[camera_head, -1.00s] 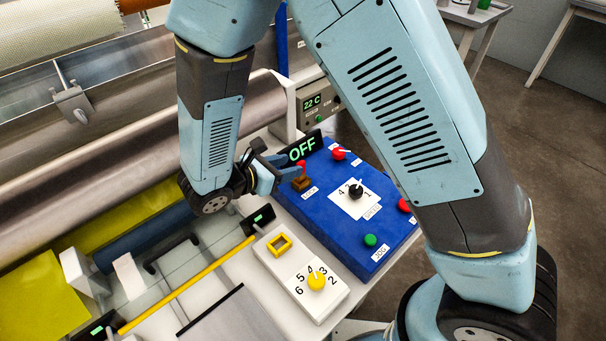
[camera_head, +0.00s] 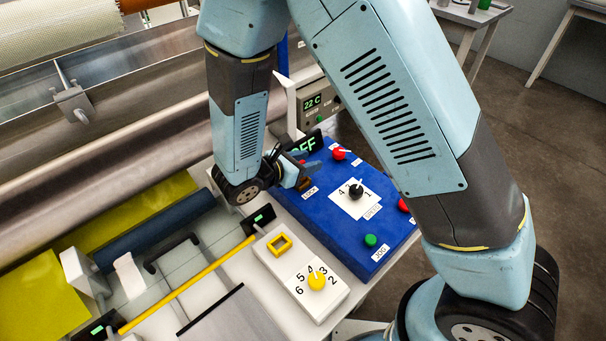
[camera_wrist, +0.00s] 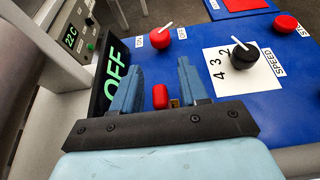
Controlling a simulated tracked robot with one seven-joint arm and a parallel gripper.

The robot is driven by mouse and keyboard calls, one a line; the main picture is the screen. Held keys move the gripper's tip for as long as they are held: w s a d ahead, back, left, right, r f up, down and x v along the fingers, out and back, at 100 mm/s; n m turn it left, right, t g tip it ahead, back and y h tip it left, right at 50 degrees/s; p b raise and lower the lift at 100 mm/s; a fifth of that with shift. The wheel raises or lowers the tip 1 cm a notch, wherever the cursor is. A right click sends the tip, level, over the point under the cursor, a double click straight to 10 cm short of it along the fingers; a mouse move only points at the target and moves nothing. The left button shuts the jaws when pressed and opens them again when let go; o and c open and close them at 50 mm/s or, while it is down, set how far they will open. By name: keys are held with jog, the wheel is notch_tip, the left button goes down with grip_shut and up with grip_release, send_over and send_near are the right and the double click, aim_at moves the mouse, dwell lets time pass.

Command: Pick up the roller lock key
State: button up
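The roller lock key shows in the wrist view as a red head (camera_wrist: 160,96) with a small brass-coloured part (camera_wrist: 174,103) beside it. It is at the blue control panel (camera_wrist: 210,98). My gripper (camera_wrist: 160,66) is open, with one blue finger on each side of the red head. Gaps show between the head and both fingers. In the head view my gripper (camera_head: 299,171) is over the panel's upper left corner by the LOCK label and hides most of the key.
The OFF display (camera_wrist: 115,75) stands close to the left finger. A black SPEED knob (camera_head: 356,191), red knob (camera_head: 339,153) and green button (camera_head: 370,240) are on the panel. A white box with a yellow knob (camera_head: 317,281) is in front. Metal rollers (camera_head: 110,150) lie to the left.

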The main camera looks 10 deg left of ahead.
grip_shut()
dwell(0.4)
